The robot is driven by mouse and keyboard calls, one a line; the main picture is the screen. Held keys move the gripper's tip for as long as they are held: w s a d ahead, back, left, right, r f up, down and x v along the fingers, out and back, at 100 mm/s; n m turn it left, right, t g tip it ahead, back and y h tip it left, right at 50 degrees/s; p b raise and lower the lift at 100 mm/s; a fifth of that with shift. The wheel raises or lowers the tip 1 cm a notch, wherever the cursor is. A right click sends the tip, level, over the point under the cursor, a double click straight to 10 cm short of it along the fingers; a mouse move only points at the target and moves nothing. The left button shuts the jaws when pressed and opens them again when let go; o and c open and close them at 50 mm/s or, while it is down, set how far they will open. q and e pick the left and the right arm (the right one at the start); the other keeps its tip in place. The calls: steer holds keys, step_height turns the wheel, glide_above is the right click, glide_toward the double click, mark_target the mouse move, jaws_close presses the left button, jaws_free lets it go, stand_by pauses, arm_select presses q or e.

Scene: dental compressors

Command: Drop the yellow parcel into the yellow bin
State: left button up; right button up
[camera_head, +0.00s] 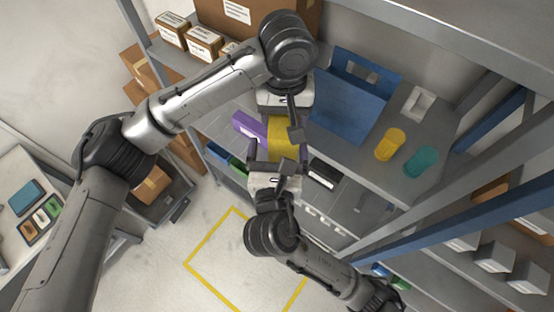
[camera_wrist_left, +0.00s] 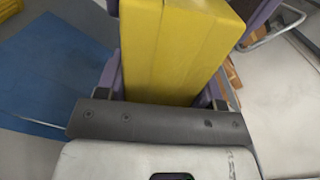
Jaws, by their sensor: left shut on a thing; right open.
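The yellow parcel (camera_head: 282,139) is a box-shaped block, held above the shelf edge. My left gripper (camera_head: 282,124) is shut on it from above in the head view. In the left wrist view the parcel (camera_wrist_left: 175,50) fills the top middle, between the fingers. My right gripper (camera_head: 277,156) is open just below the parcel in the head view, its fingers on either side of the parcel's lower end. I cannot tell whether they touch it. I cannot make out a yellow bin in either view.
A purple item (camera_head: 247,126), a blue bin (camera_head: 343,112), a yellow cylinder (camera_head: 390,145) and a teal cylinder (camera_head: 421,161) are on the shelf. A yellow outline (camera_head: 209,237) marks clear floor. Grey shelf posts and blue beams (camera_head: 455,228) stand at the right.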

steer(key=shift+w, duration=0.3)
arm_select(q)
steer(key=shift+s+d, duration=0.1)
steer(key=shift+d, duration=0.1)
arm_select(e)
steer(key=shift+a, duration=0.15)
steer(key=c, duration=1.2)
arm_select(q)
steer(key=o, duration=1.2)
steer(key=shift+a, duration=0.1)
